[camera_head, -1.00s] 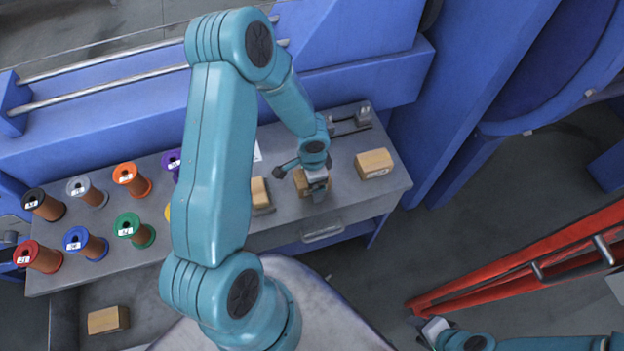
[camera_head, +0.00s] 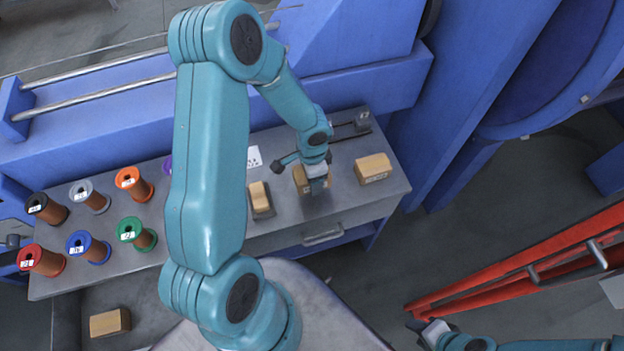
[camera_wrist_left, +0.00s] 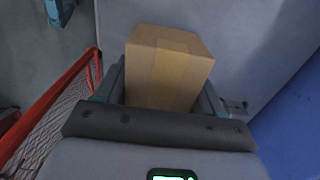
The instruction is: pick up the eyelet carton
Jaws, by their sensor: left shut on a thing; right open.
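My left gripper (camera_head: 316,186) is shut on a tan carton (camera_head: 304,178) over the right part of the grey bench. The carton shows between the jaws in the left wrist view (camera_wrist_left: 168,68), with a paler tape band across it. No label is readable on it, so I cannot tell by name whether it is the eyelet carton. Whether it is clear of the bench top is hard to tell. My right gripper (camera_head: 424,330) is open and empty at the lower right, away from the bench.
Another carton (camera_head: 373,168) sits on the bench (camera_head: 345,186) to the right. A small block in a dark holder (camera_head: 260,199) stands to the left, beyond it several wire spools (camera_head: 88,247). A further carton (camera_head: 109,322) lies lower left. A red rail (camera_head: 520,262) is at right.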

